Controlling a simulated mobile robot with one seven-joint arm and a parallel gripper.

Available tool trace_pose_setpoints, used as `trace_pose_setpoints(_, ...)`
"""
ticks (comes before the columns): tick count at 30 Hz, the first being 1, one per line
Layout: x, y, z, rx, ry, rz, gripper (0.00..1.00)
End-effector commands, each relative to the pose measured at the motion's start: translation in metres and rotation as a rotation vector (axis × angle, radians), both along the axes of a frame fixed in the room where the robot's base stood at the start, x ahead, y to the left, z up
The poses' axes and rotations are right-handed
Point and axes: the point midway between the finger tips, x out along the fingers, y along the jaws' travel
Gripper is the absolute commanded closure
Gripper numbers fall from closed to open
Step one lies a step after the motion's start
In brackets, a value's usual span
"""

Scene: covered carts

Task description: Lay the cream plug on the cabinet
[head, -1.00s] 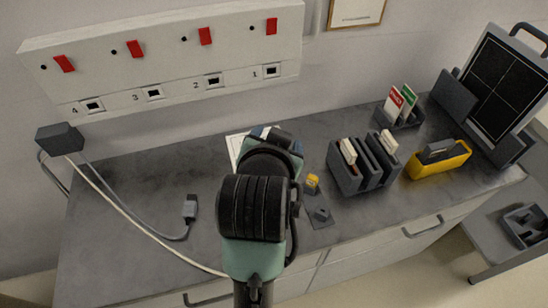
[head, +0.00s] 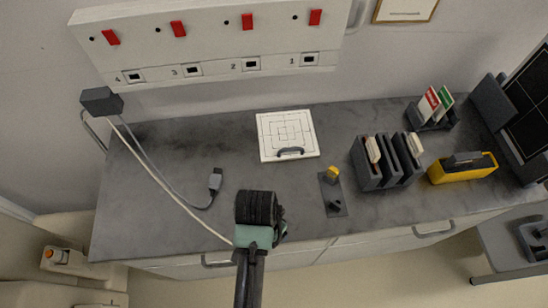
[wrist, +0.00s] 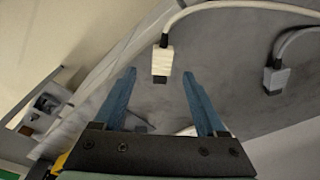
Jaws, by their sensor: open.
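The cream plug (wrist: 162,60), with a dark tip and a cream cable, shows in the wrist view against the grey cabinet top (wrist: 225,55), near its front edge. I cannot tell whether it touches the top. My gripper (wrist: 159,75) is open, its two blue fingers either side of the plug in the picture and not gripping it. In the head view my arm hides the fingers and the plug; the cream cable (head: 170,194) runs behind my wrist at the front of the cabinet (head: 140,220). The grey plug (head: 215,182) lies on the top; it also shows in the wrist view (wrist: 276,77).
A grey box (head: 102,101) holds both cables at the back left. A white board (head: 272,150) with a handle, a small dark plate with a yellow knob (head: 332,174), a grey rack (head: 368,178) and a yellow holder (head: 450,174) stand rightward. Numbered sockets (head: 251,64) line the wall.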

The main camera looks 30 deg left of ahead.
Motion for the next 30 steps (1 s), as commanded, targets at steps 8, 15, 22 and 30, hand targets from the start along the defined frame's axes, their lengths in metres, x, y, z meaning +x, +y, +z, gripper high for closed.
trace_pose_setpoints(8,0.004,0.002,-0.029,-0.002,0.003,0.001,0.26)
trace_pose_setpoints(15,0.007,0.002,-0.049,0.001,-0.001,0.0,0.26)
trace_pose_setpoints(22,0.008,0.002,-0.05,0.001,-0.001,0.0,0.26)
trace_pose_setpoints(30,0.007,0.002,-0.05,0.001,-0.001,0.0,0.75)
